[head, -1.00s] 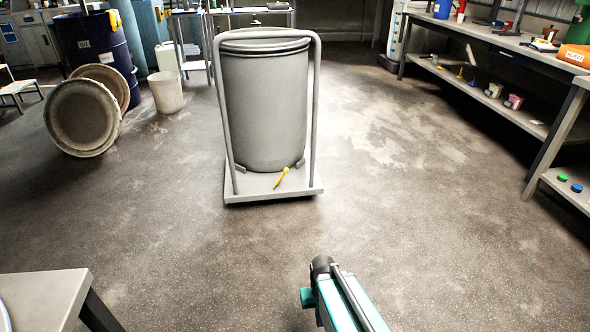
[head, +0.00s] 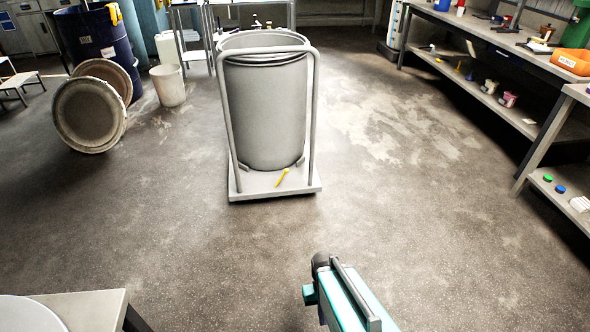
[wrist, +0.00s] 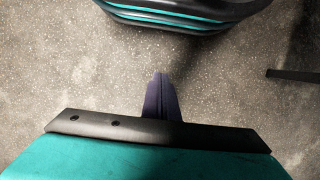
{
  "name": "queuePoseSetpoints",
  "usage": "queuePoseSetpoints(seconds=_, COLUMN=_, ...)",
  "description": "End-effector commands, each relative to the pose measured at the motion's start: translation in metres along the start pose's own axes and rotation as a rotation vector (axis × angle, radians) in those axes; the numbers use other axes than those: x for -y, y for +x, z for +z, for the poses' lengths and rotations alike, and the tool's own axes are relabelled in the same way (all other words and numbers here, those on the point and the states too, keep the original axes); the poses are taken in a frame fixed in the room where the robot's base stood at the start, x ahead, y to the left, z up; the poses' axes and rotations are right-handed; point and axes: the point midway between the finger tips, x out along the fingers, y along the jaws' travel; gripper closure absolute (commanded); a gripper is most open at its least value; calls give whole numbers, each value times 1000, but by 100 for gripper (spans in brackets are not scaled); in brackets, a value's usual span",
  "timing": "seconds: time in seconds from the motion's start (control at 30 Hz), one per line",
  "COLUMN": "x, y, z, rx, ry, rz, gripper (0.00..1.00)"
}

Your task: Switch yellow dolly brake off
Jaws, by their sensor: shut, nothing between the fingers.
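The yellow brake lever (head: 282,177) stands tilted on the front deck of a grey dolly (head: 250,186). The dolly carries a large grey open-topped drum (head: 265,115) behind a tall tubular handle frame (head: 313,110). My gripper shows in the wrist view with its two dark fingers (wrist: 161,92) together and empty over bare floor. It is apart from the dolly, and neither the dolly nor the lever shows in the wrist view. In the head view only part of my arm shows at the bottom, and the fingers cannot be made out.
Free floor lies in front of the dolly and to its right. A workbench (head: 480,40) with shelves runs along the right. A table corner (head: 95,305) is at bottom left. Round lids (head: 88,115), a blue drum (head: 95,40) and a white bucket (head: 167,85) stand at left.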

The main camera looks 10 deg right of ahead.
Motion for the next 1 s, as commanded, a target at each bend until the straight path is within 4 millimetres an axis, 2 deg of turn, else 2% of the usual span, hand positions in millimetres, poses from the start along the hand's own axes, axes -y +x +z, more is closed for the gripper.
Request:
queuePoseSetpoints(seconds=0.03, x=0, y=-14, z=8, rx=7, ry=0, rz=0, gripper=100)
queuePoseSetpoints(seconds=1.0, x=0, y=-112, z=107, rx=131, ry=0, rz=0, gripper=100)
